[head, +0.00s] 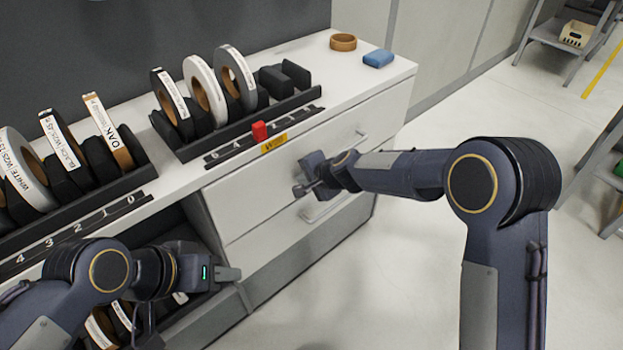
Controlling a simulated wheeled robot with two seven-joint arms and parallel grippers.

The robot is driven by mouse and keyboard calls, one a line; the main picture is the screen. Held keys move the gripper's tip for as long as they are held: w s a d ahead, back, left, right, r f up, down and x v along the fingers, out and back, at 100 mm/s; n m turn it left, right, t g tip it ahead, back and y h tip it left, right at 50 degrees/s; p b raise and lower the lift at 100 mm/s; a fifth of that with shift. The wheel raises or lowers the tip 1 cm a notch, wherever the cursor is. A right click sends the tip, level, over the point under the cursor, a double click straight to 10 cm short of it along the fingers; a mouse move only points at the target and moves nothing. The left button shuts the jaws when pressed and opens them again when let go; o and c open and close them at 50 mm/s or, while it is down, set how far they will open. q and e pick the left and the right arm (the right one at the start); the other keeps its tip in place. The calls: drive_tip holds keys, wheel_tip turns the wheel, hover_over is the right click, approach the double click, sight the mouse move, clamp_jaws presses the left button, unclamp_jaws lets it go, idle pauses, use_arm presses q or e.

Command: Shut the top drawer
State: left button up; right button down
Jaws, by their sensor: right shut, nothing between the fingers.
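A lower drawer has its own handle (325,208). Racks of edge-band rolls (205,90) stand on the counter, with a red block (260,131) on the numbered strip. A brown ring (343,42) and a blue block (378,58) lie at the back right. The floor in front is clear.

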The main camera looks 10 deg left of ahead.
drive_tip(key=shift+w+a+r, duration=0.1)
drive_tip(key=shift+w+a, duration=0.45)
drive_tip(key=shift+a, duration=0.15)
drive_tip(key=shift+a+r, duration=0.1)
